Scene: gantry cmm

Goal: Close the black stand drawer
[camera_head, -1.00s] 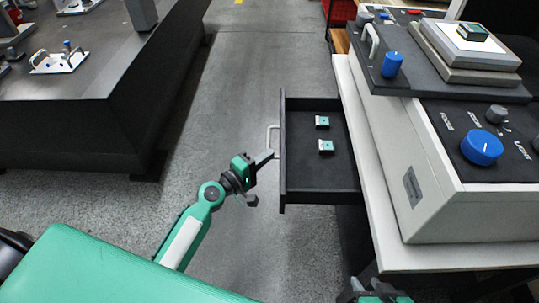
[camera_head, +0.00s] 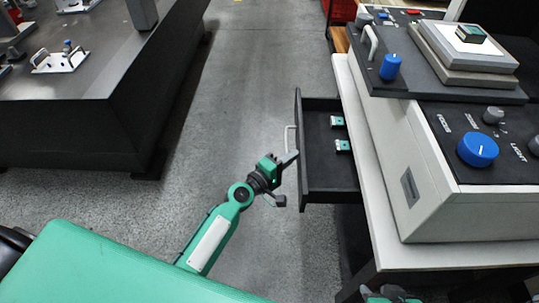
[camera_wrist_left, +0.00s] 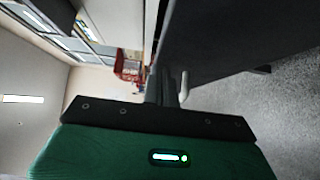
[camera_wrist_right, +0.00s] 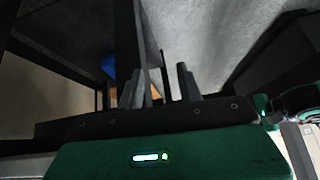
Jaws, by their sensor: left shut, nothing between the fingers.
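The black stand drawer (camera_head: 328,178) is partly pulled out from under the white-topped stand, its front panel (camera_head: 299,150) facing left with a pale bar handle (camera_head: 289,139). Two small teal-and-grey blocks, a far one (camera_head: 337,121) and a near one (camera_head: 342,145), lie inside. My left gripper (camera_head: 292,158) is shut and empty, its tip at the outer face of the drawer front, just nearer than the handle; exact contact is unclear. The left wrist view shows its fingers (camera_wrist_left: 165,88) beside the handle (camera_wrist_left: 185,86). My right gripper (camera_wrist_right: 165,82) is open and empty, low near the stand's legs.
The stand top (camera_head: 400,256) carries a large grey-white machine (camera_head: 430,205) with blue knobs. A dark table (camera_head: 95,115) stands at the left. The grey floor (camera_head: 235,75) between them is clear. Dark stand legs rise close around my right gripper.

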